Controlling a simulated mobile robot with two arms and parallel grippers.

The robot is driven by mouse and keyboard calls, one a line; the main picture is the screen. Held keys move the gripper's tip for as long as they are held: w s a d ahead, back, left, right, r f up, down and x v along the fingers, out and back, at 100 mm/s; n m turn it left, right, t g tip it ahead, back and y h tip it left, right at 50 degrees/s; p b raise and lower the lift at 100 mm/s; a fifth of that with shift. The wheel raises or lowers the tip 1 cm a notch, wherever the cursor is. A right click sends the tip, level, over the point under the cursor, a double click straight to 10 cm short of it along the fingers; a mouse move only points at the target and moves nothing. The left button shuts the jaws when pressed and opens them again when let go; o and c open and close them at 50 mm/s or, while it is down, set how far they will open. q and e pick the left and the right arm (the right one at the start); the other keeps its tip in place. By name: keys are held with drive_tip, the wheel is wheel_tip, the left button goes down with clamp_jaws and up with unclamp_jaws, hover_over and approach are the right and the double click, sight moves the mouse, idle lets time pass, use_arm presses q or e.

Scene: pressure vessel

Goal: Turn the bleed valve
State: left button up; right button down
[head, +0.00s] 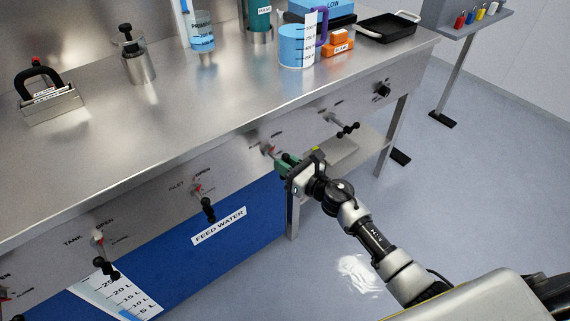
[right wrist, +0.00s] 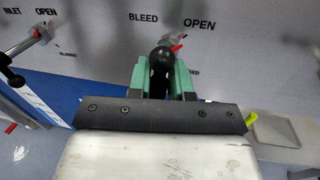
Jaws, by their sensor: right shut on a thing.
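The bleed valve (head: 267,149) is on the front panel of the steel bench. Its lever has a black ball knob (right wrist: 162,58), and a red pointer tip shows just right of the knob, on the side of the "OPEN" label. My right gripper (head: 286,164) is at the panel, its green fingers closed around the black lever. In the right wrist view the right gripper (right wrist: 163,80) has one finger on each side of the lever. The lever's lower part is hidden behind the gripper. My left gripper is not in view.
The inlet valve (head: 208,208) and tank valve (head: 106,262) hang left of the bleed valve, above the blue feed water tank (head: 240,212). Another valve (head: 345,128) and a black knob (head: 383,90) are to the right. Open floor lies in front.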

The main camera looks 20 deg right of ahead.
drive_tip(key=m+b, duration=0.1)
drive_tip(key=m, duration=0.1)
drive_tip(key=m+t+b, duration=0.1)
drive_tip(key=m, duration=0.2)
drive_tip(key=m+b, duration=0.1)
drive_tip(key=m, duration=0.2)
drive_tip(key=shift+f+t, duration=0.25)
drive_tip(key=shift+t, duration=0.05)
drive_tip(key=shift+d+m, duration=0.1)
drive_tip(key=shift+m, duration=1.4)
drive_tip(key=m+t, duration=0.1)
drive_tip(key=m, duration=0.2)
drive_tip(key=shift+w+d+h, duration=0.1)
drive_tip(key=shift+h, duration=0.3)
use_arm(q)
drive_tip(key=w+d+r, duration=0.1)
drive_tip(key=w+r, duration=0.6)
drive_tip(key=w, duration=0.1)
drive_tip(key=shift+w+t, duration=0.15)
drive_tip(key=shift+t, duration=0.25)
use_arm(e)
drive_tip(key=m, duration=0.2)
drive_tip(key=m+t+h, duration=0.1)
drive_tip(key=m, duration=0.2)
drive_tip(key=shift+d+f+m+h, duration=0.1)
drive_tip(key=shift+m+h, duration=0.2)
drive_tip(key=shift+w, duration=0.1)
